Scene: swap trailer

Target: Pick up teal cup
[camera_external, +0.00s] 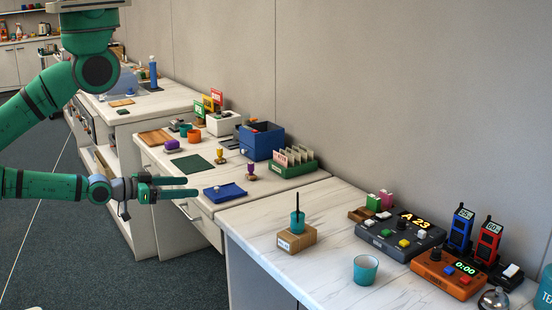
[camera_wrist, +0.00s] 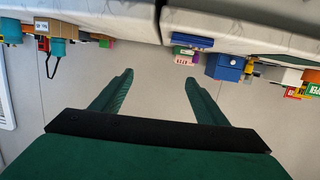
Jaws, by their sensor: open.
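A teal cup (camera_external: 365,269) stands upright near the front edge of the near marble-topped counter. A smaller teal holder with a dark stick (camera_external: 297,223) sits on a labelled wooden block (camera_external: 297,240) to its left. In the wrist view, which looks upside down, a teal shape (camera_wrist: 12,32) at the upper left seems to be the cup; the holder (camera_wrist: 57,47) shows beside it. My gripper (camera_external: 190,187) is open and empty, its fingers (camera_wrist: 159,77) apart. It is in front of the middle counter, well left of the cup and apart from everything.
A grey console (camera_external: 400,238) and an orange timer box (camera_external: 447,274) stand behind and right of the cup. A teal container (camera_external: 545,288) is cut off at the right edge. A blue tray (camera_external: 225,193) lies near my gripper.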

